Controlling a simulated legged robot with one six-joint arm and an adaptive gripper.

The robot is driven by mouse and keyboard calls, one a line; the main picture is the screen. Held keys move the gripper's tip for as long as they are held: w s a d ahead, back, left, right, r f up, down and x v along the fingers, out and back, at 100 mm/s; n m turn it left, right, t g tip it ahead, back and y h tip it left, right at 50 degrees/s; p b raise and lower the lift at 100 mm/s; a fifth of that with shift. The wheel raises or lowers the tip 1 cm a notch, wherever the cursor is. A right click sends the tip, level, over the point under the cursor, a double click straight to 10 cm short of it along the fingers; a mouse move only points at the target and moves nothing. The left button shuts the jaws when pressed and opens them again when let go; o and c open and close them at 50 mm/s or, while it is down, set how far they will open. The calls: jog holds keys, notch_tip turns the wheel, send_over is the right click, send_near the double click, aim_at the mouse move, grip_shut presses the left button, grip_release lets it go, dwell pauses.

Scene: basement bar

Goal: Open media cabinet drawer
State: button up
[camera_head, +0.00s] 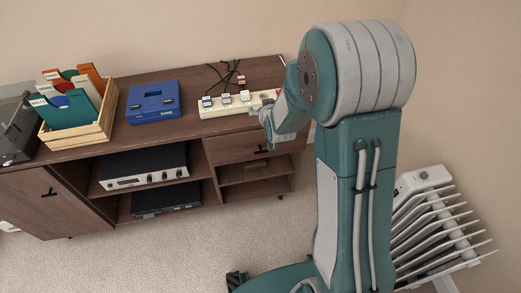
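The media cabinet (100,170) is dark brown wood and stands against the wall at the left. Its drawer (228,148) is at the upper right of the front, above a small open shelf, and looks shut. A short black handle (263,150) sits on the drawer front. My arm rises at the right and bends down toward the cabinet's right end. My gripper (267,113) is near the top front edge, above the drawer handle and apart from it. Its fingers are too small and partly hidden to tell open from shut.
On the cabinet top are a wooden crate (101,128) of folders, a blue case (153,103) and a white power strip (234,110) with plugs and cables, close to my gripper. Electronics (144,167) fill the middle shelves. Carpet in front is clear.

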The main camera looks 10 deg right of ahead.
notch_tip(320, 180, down, 16)
jog(key=w+t, duration=0.1)
jog(key=t, duration=0.2)
jog(key=s+f+t, duration=0.3)
jog(key=s+f, duration=0.5)
jog(key=f, duration=0.3)
jog(key=w, duration=1.1)
jog(key=shift+w+d+f, duration=0.1)
jog(key=shift+w+f, duration=0.05)
jog(key=c, duration=1.1)
